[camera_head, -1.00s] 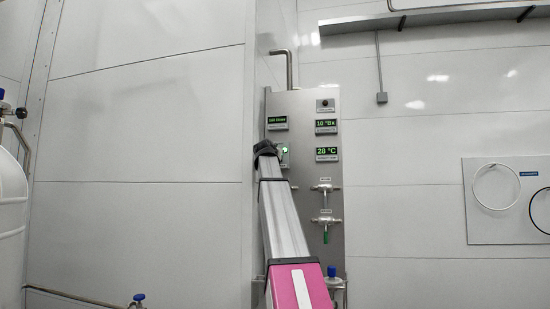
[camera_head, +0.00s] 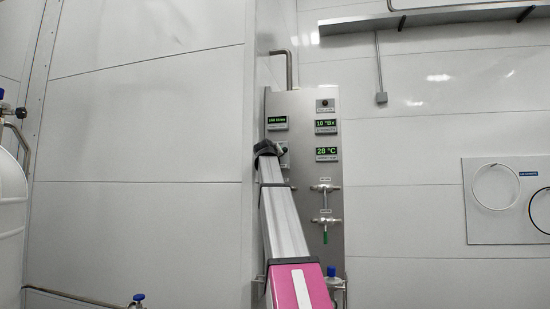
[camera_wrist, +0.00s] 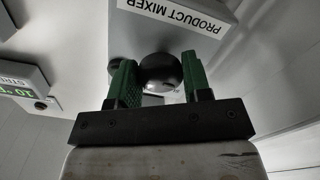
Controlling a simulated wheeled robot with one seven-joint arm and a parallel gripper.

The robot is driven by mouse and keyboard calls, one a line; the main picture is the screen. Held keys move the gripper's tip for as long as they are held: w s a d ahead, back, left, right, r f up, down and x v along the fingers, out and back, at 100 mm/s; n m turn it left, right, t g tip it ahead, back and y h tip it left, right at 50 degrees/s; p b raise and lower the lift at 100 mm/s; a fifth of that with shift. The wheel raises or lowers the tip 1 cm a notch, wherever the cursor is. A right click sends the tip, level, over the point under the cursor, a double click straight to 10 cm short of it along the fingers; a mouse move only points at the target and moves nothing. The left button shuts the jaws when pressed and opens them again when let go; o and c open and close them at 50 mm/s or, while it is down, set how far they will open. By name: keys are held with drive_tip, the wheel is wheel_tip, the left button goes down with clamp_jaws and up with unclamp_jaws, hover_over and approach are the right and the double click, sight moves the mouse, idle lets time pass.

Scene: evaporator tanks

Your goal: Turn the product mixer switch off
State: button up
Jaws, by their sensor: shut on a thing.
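The product mixer switch is a round dark knob (camera_wrist: 160,72) in the wrist view, beneath a white label reading "PRODUCT MIXER" (camera_wrist: 176,15). My gripper (camera_wrist: 158,66) has its green fingers on either side of the knob and is shut on it. In the head view my gripper (camera_head: 267,148) is at the left edge of the steel control panel (camera_head: 305,106), below the upper left green display (camera_head: 277,121). My wrist hides most of the switch there. The small indicator beside it looks dark.
The panel also carries a small black knob (camera_head: 325,104), a 28 °C display (camera_head: 327,154) and two valves, the lower with a green handle (camera_head: 325,237). A box with a display (camera_wrist: 25,88) sits left in the wrist view.

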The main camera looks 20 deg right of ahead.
drive_tip(key=shift+n, duration=0.7)
drive_tip(key=o, duration=0.9)
drive_tip(key=v, duration=1.1)
drive_tip(key=shift+w, duration=0.1)
